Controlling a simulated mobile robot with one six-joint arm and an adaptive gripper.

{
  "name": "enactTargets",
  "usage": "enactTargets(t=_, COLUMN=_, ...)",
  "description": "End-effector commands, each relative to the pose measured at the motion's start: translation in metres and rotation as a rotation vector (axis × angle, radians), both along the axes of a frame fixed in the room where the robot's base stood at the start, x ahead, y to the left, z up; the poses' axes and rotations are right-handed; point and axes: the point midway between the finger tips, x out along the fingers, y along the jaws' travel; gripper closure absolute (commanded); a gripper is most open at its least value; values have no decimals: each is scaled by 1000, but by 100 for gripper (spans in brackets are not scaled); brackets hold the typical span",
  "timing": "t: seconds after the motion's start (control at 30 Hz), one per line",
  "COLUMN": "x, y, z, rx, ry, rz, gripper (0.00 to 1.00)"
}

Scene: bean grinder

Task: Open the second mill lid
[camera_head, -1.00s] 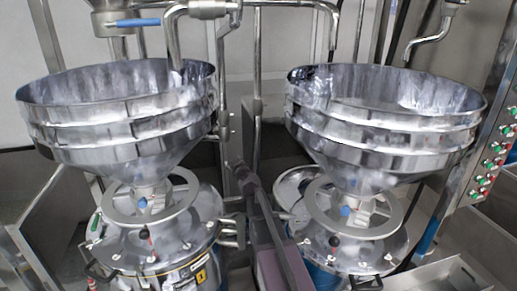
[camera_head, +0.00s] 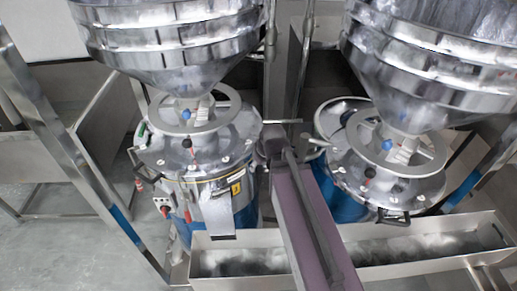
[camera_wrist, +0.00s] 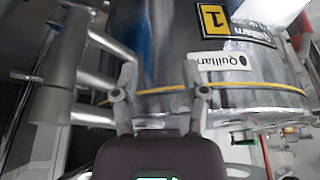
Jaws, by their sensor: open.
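Two steel mills stand side by side in the head view. The right mill has a flat round lid (camera_head: 350,172) lying level under its hopper (camera_head: 440,75), with a black handle (camera_head: 393,217) at its front edge. The left mill's lid (camera_head: 165,155) also lies flat, and its body carries a yellow label (camera_head: 236,188). In the wrist view, my gripper (camera_wrist: 161,80) is open and empty, facing a mill body (camera_wrist: 235,88) with a yellow label "1" (camera_wrist: 224,18). My fingertips are not clearly seen in the head view.
A steel trough (camera_head: 420,245) runs along the front below the mills. Steel frame posts (camera_head: 85,180) stand at the left. A pipe (camera_wrist: 60,90) is close to my gripper's left side in the wrist view. Bare floor (camera_head: 75,250) shows at the lower left.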

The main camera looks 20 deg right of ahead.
Motion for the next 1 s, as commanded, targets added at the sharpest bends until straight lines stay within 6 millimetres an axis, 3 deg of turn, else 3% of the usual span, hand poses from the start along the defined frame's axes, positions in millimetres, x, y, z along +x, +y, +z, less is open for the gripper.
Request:
enactTargets(t=0.2, x=-41, y=3, z=-24, rx=-28, ry=214, rz=-231, gripper=43)
enactTargets(t=0.4, x=-62, y=1, z=-31, rx=-66, ry=319, rz=-380, gripper=43)
enactTargets(t=1.0, x=-67, y=4, z=-31, rx=-79, ry=342, rz=-416, gripper=43)
